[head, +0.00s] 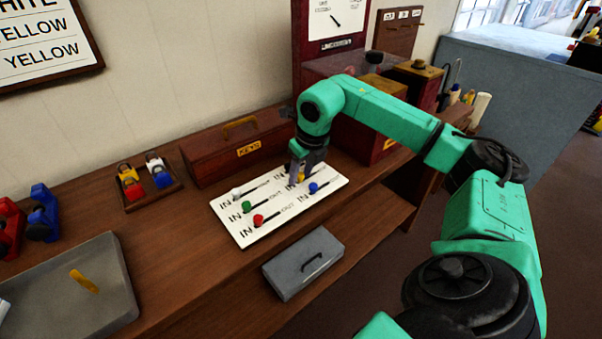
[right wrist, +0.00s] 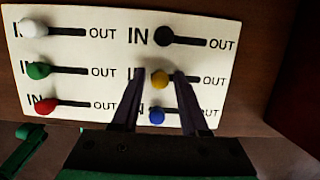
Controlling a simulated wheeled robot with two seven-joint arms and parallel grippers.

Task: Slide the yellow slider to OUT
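The white slider board (head: 236,229) lies on the wooden bench, with an IN and an OUT label at each slot. The yellow slider (right wrist: 160,79) is at the IN end of its slot, the middle one of the right column in the right wrist view. My right gripper (head: 300,176) points down over the board. In the right wrist view my right gripper (right wrist: 159,74) is open, with one finger on each side of the yellow knob. I cannot tell whether either finger touches it. My left gripper is not in view.
The blue slider (right wrist: 156,116) and black slider (right wrist: 163,36) flank the yellow one, both at IN. White (right wrist: 34,28), green (right wrist: 39,70) and red (right wrist: 46,104) knobs sit at IN too. A KEYS box (head: 215,158) stands behind the board and a grey box (head: 303,263) in front.

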